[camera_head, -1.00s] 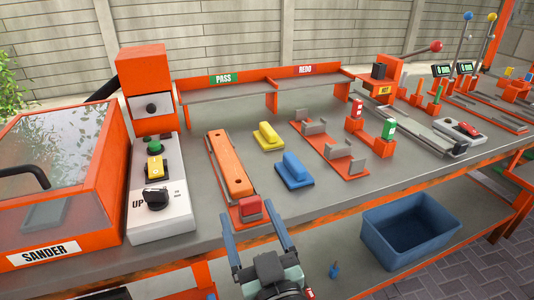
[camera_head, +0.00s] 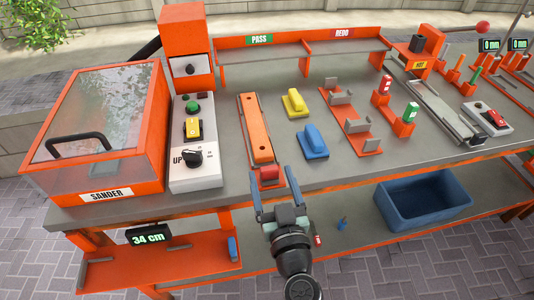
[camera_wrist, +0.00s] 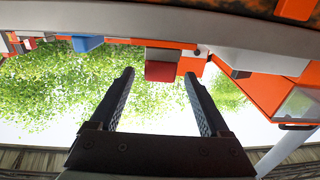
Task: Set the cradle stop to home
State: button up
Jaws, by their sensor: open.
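A long orange board (camera_head: 257,135) lies in a narrow orange-edged cradle on the grey bench. A red block (camera_head: 268,174), which looks like the cradle stop, sits at the cradle's near end by the bench's front edge. My gripper (camera_head: 273,179) is open and empty, pointing at the bench edge. Its fingertips are close to the red block, one toward each side. In the wrist view the red block (camera_wrist: 161,70) appears between the two open fingertips (camera_wrist: 158,76). I cannot tell whether the fingers touch it.
The control box (camera_head: 195,150) and sander (camera_head: 100,130) stand to the left. Blue (camera_head: 313,142) and yellow (camera_head: 294,103) handled blocks and an orange rack (camera_head: 348,118) lie to the right. A display reading 34 cm (camera_head: 149,236) and a blue bin (camera_head: 425,200) are on the lower shelf.

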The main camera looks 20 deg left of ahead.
aim_at(269, 167)
jog(key=x, duration=0.5)
jog(key=shift+w+a+p, duration=0.2)
jog(key=shift+w+p, duration=0.1)
jog(key=shift+c, duration=0.2)
grip_shut()
dwell(1.0)
